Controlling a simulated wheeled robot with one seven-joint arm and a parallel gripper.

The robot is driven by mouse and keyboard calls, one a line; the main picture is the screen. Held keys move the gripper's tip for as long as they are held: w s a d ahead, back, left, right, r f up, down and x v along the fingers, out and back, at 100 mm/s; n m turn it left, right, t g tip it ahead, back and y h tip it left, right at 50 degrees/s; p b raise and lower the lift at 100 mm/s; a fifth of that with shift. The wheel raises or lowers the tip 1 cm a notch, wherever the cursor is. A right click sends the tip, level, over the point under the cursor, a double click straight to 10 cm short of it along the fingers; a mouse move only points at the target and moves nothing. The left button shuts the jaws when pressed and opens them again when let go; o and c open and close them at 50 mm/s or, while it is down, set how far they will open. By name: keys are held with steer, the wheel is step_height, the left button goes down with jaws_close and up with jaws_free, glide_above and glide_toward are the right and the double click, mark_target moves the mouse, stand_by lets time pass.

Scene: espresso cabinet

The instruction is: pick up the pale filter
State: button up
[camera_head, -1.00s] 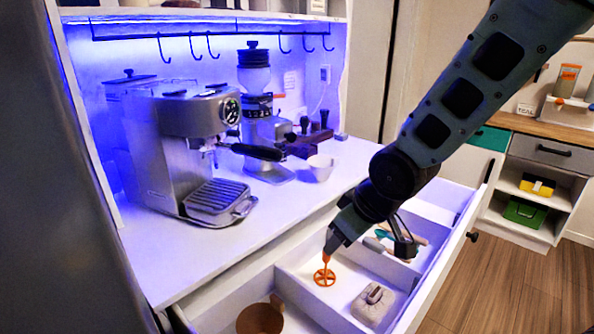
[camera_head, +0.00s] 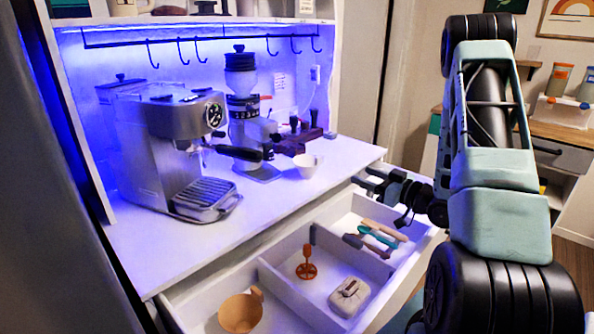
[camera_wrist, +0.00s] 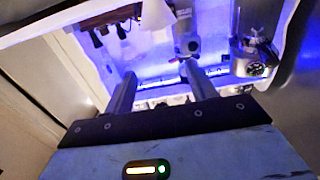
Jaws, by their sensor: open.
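A pale, white cup-shaped piece (camera_head: 306,166) stands on the counter in front of the grinder; it may be the filter, but its details are too small to tell. A white tapered shape, likely the same piece, shows at the top of the wrist view (camera_wrist: 157,14). My gripper (camera_head: 362,180) is at the counter's right front edge, to the right of this piece and apart from it. In the wrist view its two fingers (camera_wrist: 158,85) are spread with nothing between them. A pale lumpy item (camera_head: 350,297) lies in the open drawer.
The open drawer (camera_head: 285,292) below holds an orange whisk-like tool (camera_head: 306,262), a tan cup-shaped item (camera_head: 240,313) and several utensils (camera_head: 378,236). The espresso machine (camera_head: 175,150), grinder (camera_head: 242,110) and dark tamper stand (camera_head: 298,143) stand behind. The front counter is clear.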

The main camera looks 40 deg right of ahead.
mark_target(321, 159)
steer(key=w+p, duration=0.1)
steer(key=w, duration=0.3)
steer(key=w+a+p, duration=0.1)
steer(key=w, duration=0.3)
steer(key=w+a+p, duration=0.1)
steer(key=w+p, duration=0.1)
steer(key=w, duration=0.2)
steer(key=shift+w+r, duration=0.1)
steer(key=shift+w, duration=0.2)
steer(key=shift+w+a+p, duration=0.2)
steer(key=shift+w+p, duration=0.7)
steer(key=shift+w, duration=1.2)
jaws_close()
step_height(321, 159, up, 10)
steer(key=shift+f+b, duration=0.1)
steer(key=shift+b, duration=1)
